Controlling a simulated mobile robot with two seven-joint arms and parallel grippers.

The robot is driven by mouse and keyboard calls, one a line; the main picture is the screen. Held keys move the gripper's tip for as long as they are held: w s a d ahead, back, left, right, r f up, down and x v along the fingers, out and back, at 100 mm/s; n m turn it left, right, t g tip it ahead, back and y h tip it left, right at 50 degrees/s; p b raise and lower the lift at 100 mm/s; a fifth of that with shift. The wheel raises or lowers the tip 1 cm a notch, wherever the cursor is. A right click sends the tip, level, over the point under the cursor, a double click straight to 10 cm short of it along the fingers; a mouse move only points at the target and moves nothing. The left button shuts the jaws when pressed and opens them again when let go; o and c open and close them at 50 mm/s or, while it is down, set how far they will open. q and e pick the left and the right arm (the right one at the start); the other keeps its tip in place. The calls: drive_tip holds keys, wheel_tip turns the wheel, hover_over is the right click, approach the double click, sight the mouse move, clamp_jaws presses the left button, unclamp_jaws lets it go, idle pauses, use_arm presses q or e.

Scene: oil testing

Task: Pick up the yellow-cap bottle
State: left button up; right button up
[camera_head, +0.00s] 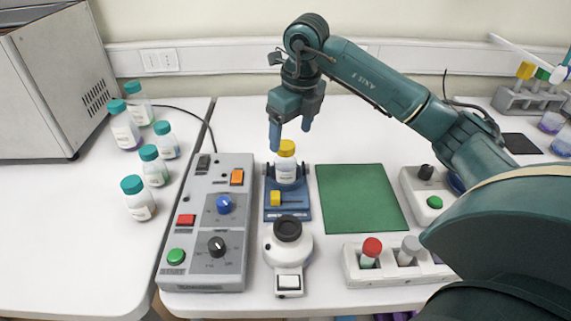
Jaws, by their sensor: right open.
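The yellow-cap bottle (286,164) is white with a label and stands upright on a blue stand (290,207) in the middle of the table. My right gripper (290,135) is open, fingers pointing down, with its fingertips just above and around the level of the yellow cap. The left fingertip shows left of the cap and the right one to its right and a little higher. I cannot tell whether a finger touches the bottle. My left gripper is not in view.
A grey control box (208,225) stands left of the stand, and a round white device (288,245) in front. A green mat (360,198) lies to the right. A white tube rack (352,270) is at the front right. Several teal-cap bottles (138,198) stand on the left table.

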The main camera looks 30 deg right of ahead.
sight(287, 145)
drive_tip(key=shift+w+a+f+p, duration=0.1)
drive_tip(key=shift+w+f+p, duration=0.1)
drive_tip(key=shift+f, duration=0.95)
drive_tip(key=shift+w+a+f+p, duration=0.15)
drive_tip(key=shift+w+f+p, duration=0.1)
drive_tip(key=shift+f, duration=0.85)
drive_tip(key=shift+w+a+f+p, duration=0.1)
drive_tip(key=shift+w+f+p, duration=0.1)
drive_tip(key=shift+f, duration=0.95)
drive_tip(key=shift+s, duration=0.1)
drive_tip(key=shift+c, duration=0.5)
drive_tip(key=c, duration=1.1)
